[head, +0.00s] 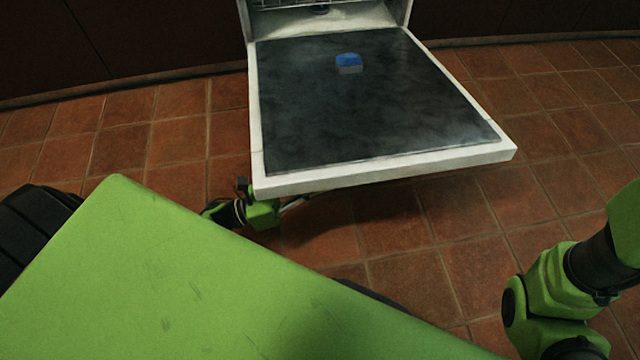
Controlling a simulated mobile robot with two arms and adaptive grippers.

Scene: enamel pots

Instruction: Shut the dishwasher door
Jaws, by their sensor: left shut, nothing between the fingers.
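The dishwasher door (375,100) is folded down flat and open, with a dark inner panel and a white rim. The dishwasher body (325,18) shows only in part at the top, with a bit of rack inside. My left gripper (293,204) is shut and empty, low at the front left corner of the door. Its fingers are partly hidden beneath the door's front edge; I cannot tell whether they touch it. Parts of my right arm show at the lower right, but its gripper is out of view.
Dark cabinets (150,38) flank the dishwasher. The tiled floor (575,140) is clear to the right of the door and to its left.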

